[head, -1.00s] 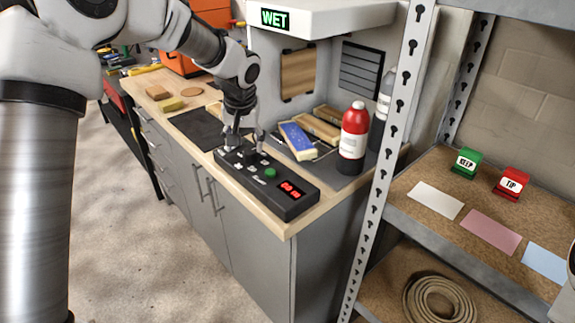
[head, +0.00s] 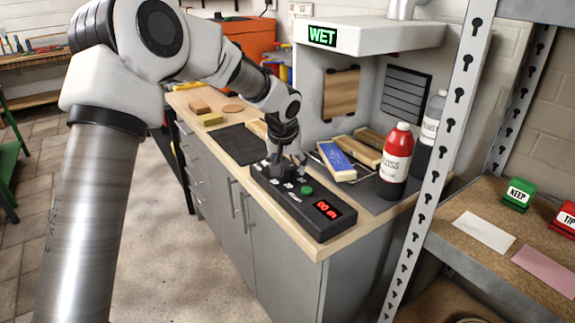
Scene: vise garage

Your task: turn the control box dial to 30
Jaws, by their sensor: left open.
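The black control box (head: 290,212) lies on the wooden counter top near its front edge. It has a green button (head: 306,191), small white labels and a red lit display (head: 327,209) at its near end; the digits are too small to read surely. My left gripper (head: 284,172) is open and points down over the far end of the box, where the dial appears to be. The gripper hides the dial, so I cannot tell its setting or whether the fingers touch it. My right gripper is out of view.
A red bottle (head: 396,155), a blue-topped block (head: 337,158) and wooden blocks stand behind the box. A hood with a green WET sign (head: 322,37) overhangs the counter. A metal shelf post (head: 450,130) rises at right, with a green stamp (head: 518,194) on the shelf.

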